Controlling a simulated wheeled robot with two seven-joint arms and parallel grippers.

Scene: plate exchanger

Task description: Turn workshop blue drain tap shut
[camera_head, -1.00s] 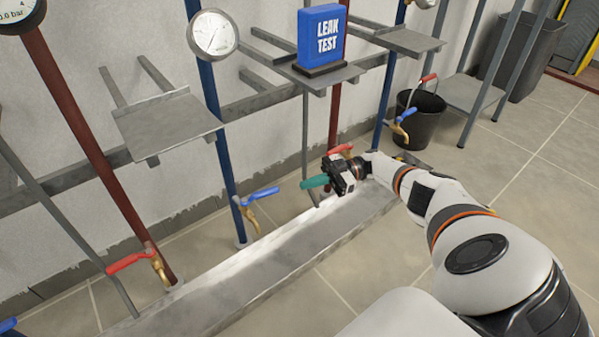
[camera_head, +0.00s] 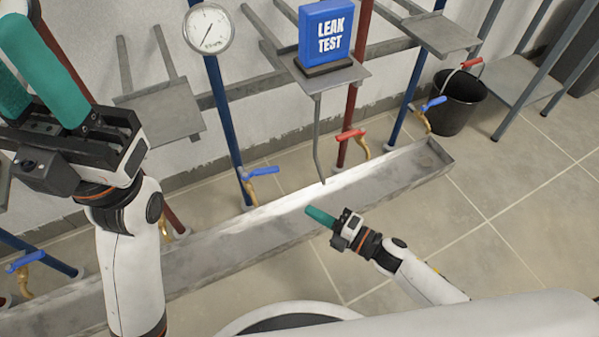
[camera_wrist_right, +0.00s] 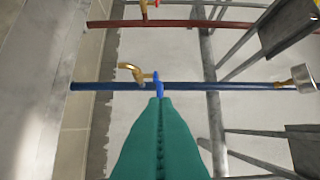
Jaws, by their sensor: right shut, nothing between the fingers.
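Several taps with blue handles show in the head view; I cannot read which is the workshop drain. The middle blue tap (camera_head: 262,172) has a brass body and sits on a blue pipe beneath a gauge. Its handle points out sideways from the pipe. My right gripper (camera_head: 318,215) is shut and empty, to the right of and lower than this tap in the picture. In the right wrist view, the green fingertips (camera_wrist_right: 158,100) line up with a blue handle (camera_wrist_right: 157,84); I cannot tell whether they touch. My left gripper (camera_head: 22,85) is open and empty, at the upper left.
A long metal trough (camera_head: 290,225) runs below the taps. A red tap (camera_head: 350,135) and another blue tap (camera_head: 432,103) are to the right, a further blue tap (camera_head: 25,262) at far left. A black bucket (camera_head: 458,100) stands at the right. The leak test sign (camera_head: 325,35) sits on a shelf.

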